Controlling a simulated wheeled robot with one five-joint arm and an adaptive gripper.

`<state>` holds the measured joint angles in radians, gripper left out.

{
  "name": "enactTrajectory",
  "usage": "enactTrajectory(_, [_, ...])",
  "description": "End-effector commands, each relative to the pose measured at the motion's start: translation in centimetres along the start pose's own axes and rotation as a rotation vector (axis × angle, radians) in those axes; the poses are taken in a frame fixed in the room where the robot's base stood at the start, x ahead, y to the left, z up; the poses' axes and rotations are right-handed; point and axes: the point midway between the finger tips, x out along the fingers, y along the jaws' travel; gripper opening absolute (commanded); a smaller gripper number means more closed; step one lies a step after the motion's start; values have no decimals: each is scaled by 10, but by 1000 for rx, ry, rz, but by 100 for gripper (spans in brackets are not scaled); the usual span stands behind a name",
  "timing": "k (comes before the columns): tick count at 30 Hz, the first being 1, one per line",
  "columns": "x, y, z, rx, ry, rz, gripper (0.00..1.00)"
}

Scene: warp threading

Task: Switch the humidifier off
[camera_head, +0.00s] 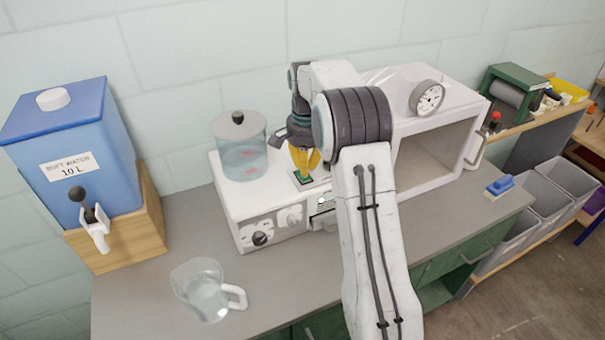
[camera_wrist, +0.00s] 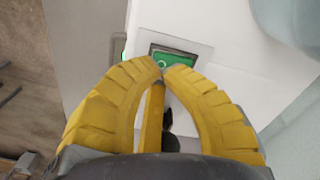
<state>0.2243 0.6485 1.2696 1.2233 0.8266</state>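The humidifier (camera_head: 272,203) is a white box on the bench with a clear water tank (camera_head: 240,158) on its left. A green rocker switch (camera_head: 302,177) in a grey frame is on its top; it also shows in the wrist view (camera_wrist: 178,58). My gripper (camera_head: 304,170) points down at the switch. In the wrist view its yellow fingertips (camera_wrist: 168,64) are close together over the near edge of the green switch. I cannot tell whether they touch it. A small green light (camera_head: 321,201) shows on the front panel.
A white cabinet (camera_head: 440,121) with a dial gauge (camera_head: 427,97) stands right of the humidifier. A clear jug (camera_head: 206,291) with water stands front left, and a blue soft water tank (camera_head: 72,145) far left. The bench (camera_head: 300,275) between jug and my arm is clear.

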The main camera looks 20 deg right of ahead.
Motion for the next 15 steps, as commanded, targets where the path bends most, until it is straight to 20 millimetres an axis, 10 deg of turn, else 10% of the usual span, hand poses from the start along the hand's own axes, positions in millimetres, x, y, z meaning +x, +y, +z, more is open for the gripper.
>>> enactTrajectory(15, [8,0,0,0,-1,1,0])
